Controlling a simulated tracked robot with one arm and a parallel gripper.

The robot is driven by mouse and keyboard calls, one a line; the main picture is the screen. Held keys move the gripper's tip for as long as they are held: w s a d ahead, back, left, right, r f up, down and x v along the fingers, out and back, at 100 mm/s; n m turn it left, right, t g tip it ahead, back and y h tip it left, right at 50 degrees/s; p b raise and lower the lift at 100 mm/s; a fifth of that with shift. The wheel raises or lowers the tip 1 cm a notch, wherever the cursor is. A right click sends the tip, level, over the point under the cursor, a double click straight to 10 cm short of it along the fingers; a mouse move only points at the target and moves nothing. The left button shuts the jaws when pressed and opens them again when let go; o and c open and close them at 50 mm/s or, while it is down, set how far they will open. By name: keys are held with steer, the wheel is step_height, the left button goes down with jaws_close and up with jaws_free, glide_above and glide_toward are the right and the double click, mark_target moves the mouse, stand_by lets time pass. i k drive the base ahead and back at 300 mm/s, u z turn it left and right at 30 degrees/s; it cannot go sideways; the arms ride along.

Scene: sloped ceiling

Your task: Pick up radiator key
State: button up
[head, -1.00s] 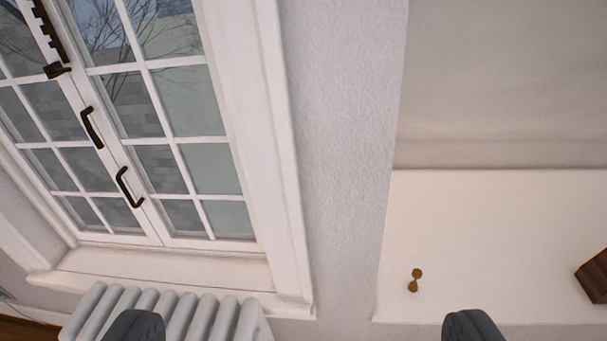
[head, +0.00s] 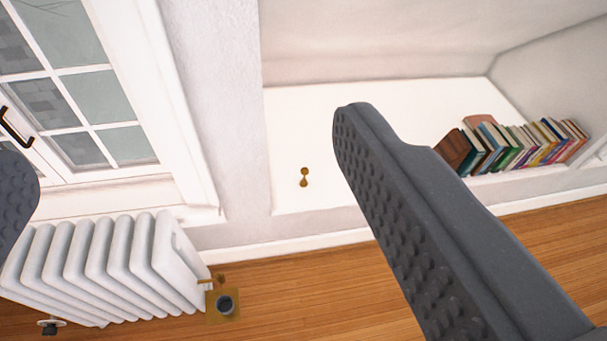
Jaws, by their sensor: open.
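A small brass piece with two rounded ends and a narrow waist, which looks like the radiator key (head: 304,177), lies on the white ledge of a recess, near its front left corner. My gripper (head: 185,145) is open and empty. Its left finger shows only in part at the left picture edge. Its right finger, grey with a studded pad, reaches up from the lower right. In the picture the key lies between the fingers, closer to the right one. The key looks farther away than the fingers and nothing touches it.
A white radiator (head: 105,265) stands below the window (head: 75,95). A brass plate with a dark round part (head: 224,305) is at its right end. A row of books (head: 520,145) stands on the ledge at right. The ledge around the key is clear.

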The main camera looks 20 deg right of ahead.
mark_target(305, 171)
steer(key=u, duration=0.5)
steer(key=k, duration=1)
steer(key=z, duration=0.9)
steer(key=i, duration=1.65)
steer(key=z, duration=0.05)
